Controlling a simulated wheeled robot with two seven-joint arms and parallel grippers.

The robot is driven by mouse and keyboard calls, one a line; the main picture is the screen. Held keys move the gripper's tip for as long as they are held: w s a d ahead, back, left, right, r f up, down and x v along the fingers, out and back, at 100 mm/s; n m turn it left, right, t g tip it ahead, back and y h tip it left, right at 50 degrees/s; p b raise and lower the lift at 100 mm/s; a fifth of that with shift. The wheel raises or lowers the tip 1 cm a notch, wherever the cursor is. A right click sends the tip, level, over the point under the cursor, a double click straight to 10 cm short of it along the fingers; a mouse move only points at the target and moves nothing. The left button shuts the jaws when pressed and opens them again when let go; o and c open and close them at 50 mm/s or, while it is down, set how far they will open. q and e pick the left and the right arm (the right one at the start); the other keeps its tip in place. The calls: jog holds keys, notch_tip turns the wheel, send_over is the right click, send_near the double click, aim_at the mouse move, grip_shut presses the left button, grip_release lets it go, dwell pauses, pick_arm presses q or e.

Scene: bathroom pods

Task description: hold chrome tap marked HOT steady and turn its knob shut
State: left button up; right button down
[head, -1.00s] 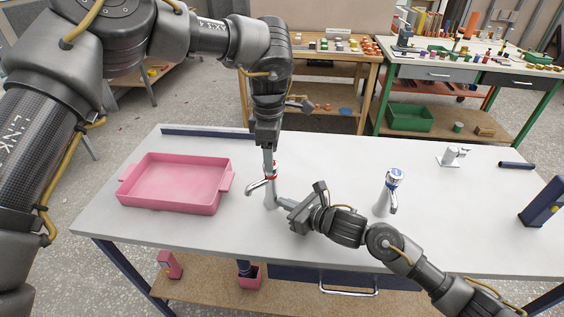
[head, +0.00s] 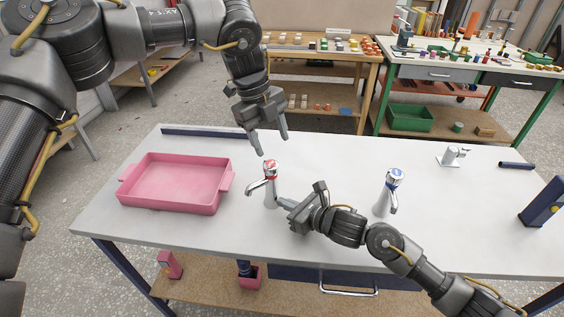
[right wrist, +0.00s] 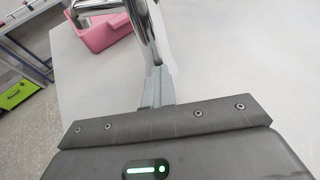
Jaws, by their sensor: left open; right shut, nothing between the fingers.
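The chrome tap with the red-marked top (head: 270,188) stands upright on the white table; its lettering is too small to read. Its spout points left. My left gripper (head: 271,146) is open and empty just above the tap's knob (head: 270,165), apart from it. My right gripper (head: 281,202) is shut with nothing between its fingers, its tips low against or right beside the tap's body on the right. In the right wrist view, the closed fingers (right wrist: 157,88) reach the chrome body (right wrist: 148,32); whether they touch cannot be told for certain.
A pink tray (head: 175,184) sits left of the tap. A blue-topped tap (head: 382,203) stands to the right, behind my right forearm. A white fixture (head: 450,158) and a dark blue block (head: 541,205) are further right. The table's middle back is clear.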

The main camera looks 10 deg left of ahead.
aim_at(269, 163)
pick_arm(q)
jog(key=n, duration=0.7)
jog(key=shift+a+n, duration=0.1)
jog(key=shift+n, duration=0.3)
jog(key=shift+f, duration=4.45)
jog(key=c, duration=0.8)
jog(key=shift+m+g+y, duration=0.3)
jog(key=shift+m+g, duration=0.2)
jog(key=shift+m, duration=1.7)
